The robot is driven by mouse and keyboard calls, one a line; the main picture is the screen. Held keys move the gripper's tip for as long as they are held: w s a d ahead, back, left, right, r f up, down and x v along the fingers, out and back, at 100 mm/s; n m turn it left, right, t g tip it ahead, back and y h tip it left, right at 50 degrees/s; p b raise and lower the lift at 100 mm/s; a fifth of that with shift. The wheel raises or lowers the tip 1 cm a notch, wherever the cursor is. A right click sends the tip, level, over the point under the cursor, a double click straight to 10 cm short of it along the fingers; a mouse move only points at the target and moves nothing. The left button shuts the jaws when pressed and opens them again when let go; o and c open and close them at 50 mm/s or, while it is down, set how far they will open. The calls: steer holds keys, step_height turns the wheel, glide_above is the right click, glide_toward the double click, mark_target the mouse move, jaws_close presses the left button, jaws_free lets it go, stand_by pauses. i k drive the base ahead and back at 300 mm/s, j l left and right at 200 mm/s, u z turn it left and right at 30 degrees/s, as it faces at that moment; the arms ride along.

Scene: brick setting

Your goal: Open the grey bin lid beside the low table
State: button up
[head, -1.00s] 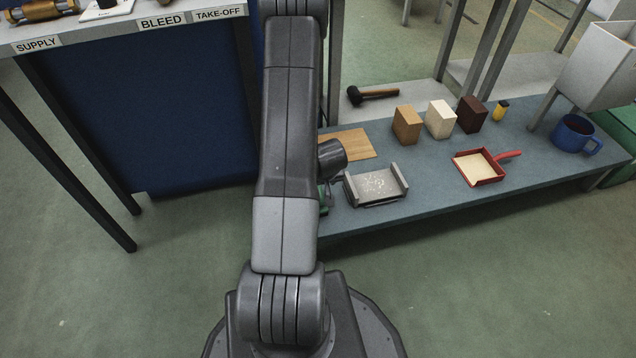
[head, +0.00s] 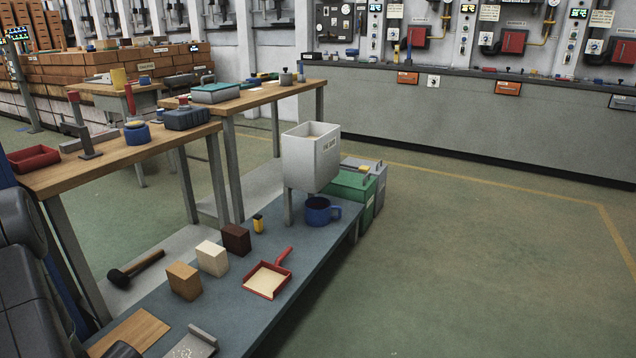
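The grey bin (head: 380,186) stands on the floor past the far end of the low blue-grey table (head: 300,262), right behind a green bin (head: 350,187). Its flat grey lid (head: 372,163) looks shut, though it is small in view and partly hidden by the green bin and its handle. My gripper is not in view; only dark links of my arm show at the left edge.
On the low table are a white hopper (head: 311,160) on legs, a blue mug (head: 319,211), a red dustpan (head: 268,280) and several blocks. Wooden workbenches (head: 130,157) stand at left. The green floor (head: 480,260) to the right is open.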

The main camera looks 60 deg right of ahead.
mark_target(363, 162)
steer(key=z, duration=2.3)
